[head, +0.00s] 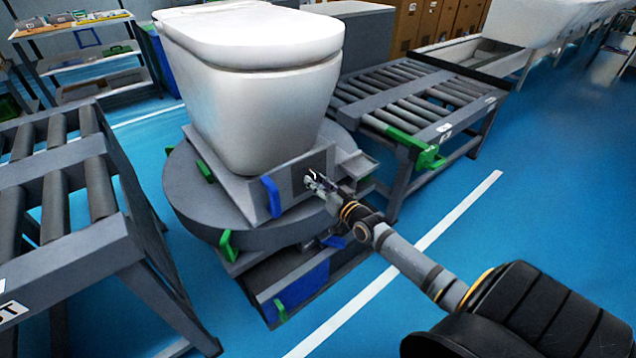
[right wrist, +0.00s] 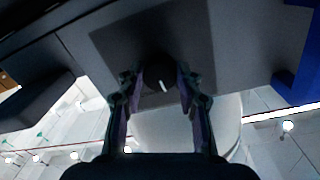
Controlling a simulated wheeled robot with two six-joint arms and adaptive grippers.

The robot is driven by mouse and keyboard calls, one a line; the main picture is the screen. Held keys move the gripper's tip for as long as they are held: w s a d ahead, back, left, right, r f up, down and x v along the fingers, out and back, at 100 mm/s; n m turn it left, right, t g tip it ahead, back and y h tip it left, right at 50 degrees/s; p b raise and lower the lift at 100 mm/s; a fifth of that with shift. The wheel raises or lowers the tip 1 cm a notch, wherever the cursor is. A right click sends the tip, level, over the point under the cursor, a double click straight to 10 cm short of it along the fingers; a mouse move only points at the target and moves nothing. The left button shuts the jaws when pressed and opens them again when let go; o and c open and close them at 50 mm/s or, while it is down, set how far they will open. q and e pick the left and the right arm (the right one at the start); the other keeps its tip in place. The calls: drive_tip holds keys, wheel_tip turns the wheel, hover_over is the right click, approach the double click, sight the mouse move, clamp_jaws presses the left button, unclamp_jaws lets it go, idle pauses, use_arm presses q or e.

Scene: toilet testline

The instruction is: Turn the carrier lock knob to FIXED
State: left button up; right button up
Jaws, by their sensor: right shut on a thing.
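The carrier lock knob (right wrist: 161,79) is a dark round knob with a white pointer mark, set on a dark plate (right wrist: 115,45) on the carrier. In the right wrist view my right gripper (right wrist: 160,82) has one finger on each side of the knob and is shut on it. In the head view the right gripper (head: 312,180) reaches the dark plate on the carrier's (head: 240,190) side and hides the knob. A white toilet (head: 250,90) stands on the carrier. No lettering by the knob is readable. My left gripper is not in view.
The carrier sits on a round grey turntable (head: 190,205) with green tabs. A blue handle (head: 271,197) sticks out left of the gripper. Roller conveyors stand at left (head: 60,190) and right (head: 420,100). The blue floor at front right is clear.

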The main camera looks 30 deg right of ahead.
drive_tip(key=m, duration=0.2)
drive_tip(key=shift+m, duration=1.3)
drive_tip(key=m, duration=0.2)
drive_tip(key=shift+m+y+b, duration=0.3)
drive_tip(key=shift+m+b, duration=0.05)
drive_tip(key=shift+m, duration=0.05)
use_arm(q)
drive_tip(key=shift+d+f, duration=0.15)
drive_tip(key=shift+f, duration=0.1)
use_arm(e)
drive_tip(key=shift+m, duration=0.5)
drive_tip(key=shift+r+m, duration=0.1)
drive_tip(key=shift+m, duration=0.2)
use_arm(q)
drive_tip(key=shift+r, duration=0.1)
use_arm(e)
drive_tip(key=o, duration=1.1)
drive_tip(key=shift+o, duration=0.2)
